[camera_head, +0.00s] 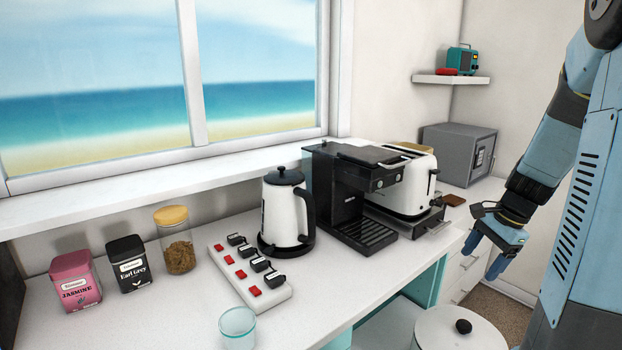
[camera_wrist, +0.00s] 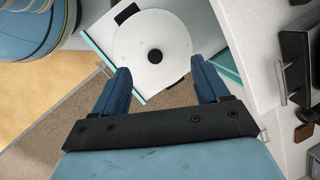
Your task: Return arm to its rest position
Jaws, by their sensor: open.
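My gripper (camera_head: 483,258) hangs at the right in the head view, past the counter's right edge, at the end of my blue arm. It points downward, with nothing seen in it. In the wrist view my gripper (camera_wrist: 160,85) shows two blue fingers spread wide apart, with empty space between them. Beyond the fingers is a round white lid with a black knob (camera_wrist: 152,53), well apart from them. The same lid (camera_head: 440,328) shows at the bottom of the head view.
The white counter (camera_head: 190,300) holds a kettle (camera_head: 285,215), a coffee machine (camera_head: 350,190), a toaster (camera_head: 400,180), a power strip (camera_head: 235,275), a glass (camera_head: 237,328), tea tins (camera_head: 75,282) and a jar (camera_head: 176,245). A grey safe (camera_head: 450,150) stands behind. Drawers (camera_head: 465,275) lie near my gripper.

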